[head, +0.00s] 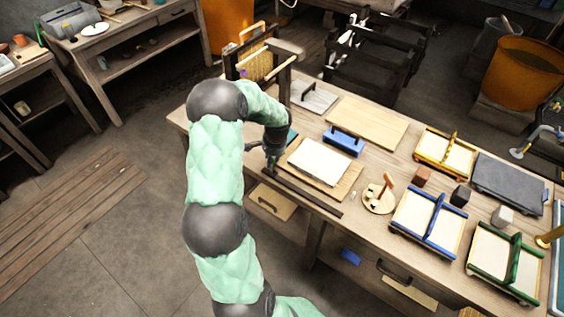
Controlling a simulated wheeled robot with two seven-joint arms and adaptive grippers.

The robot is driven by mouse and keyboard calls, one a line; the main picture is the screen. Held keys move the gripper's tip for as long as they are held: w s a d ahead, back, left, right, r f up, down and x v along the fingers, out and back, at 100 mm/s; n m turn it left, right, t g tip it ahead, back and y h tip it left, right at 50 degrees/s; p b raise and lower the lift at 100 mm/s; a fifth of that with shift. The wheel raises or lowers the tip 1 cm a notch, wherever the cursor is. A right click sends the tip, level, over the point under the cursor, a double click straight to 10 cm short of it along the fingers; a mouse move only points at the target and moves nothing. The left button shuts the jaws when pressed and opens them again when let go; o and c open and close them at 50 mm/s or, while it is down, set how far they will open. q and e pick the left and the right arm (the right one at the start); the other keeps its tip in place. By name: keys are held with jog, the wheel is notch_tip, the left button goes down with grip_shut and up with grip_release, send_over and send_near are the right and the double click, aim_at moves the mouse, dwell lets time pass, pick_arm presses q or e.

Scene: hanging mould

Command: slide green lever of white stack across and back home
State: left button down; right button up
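A white stack (319,162) lies flat on a tan board (347,186) near the table's front edge. My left gripper (268,160) is dark and points down just left of the stack. It is partly covered by my own wrist, and I cannot tell whether its fingers are open, shut or touching anything. A small teal-green piece (291,136) shows just behind the gripper, mostly hidden; I cannot tell whether it is the green lever. A green-framed tray (505,262) with a green bar over a pale sheet stands at the far right. My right gripper is not in view.
A wooden upright frame (258,62) stands at the table's left end. A blue-handled block (343,140) is behind the stack. A round wooden dish (379,197) and a blue-framed tray (428,222) are to the right. A dark strip (302,193) runs along the front edge.

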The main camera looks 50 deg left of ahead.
pick_arm(q)
jog(key=shift+s+a, duration=0.1)
jog(key=shift+a, duration=0.15)
jog(key=c, duration=1.1)
grip_release()
jog(key=shift+c, duration=0.2)
jog(key=shift+o, duration=1)
jog(key=shift+a, duration=0.2)
jog(key=shift+d+r, duration=0.1)
jog(key=shift+d, duration=0.05)
jog(key=shift+r, duration=0.3)
notch_tip(320, 180, up, 11)
jog(key=d, duration=0.2)
jog(key=shift+d, duration=0.1)
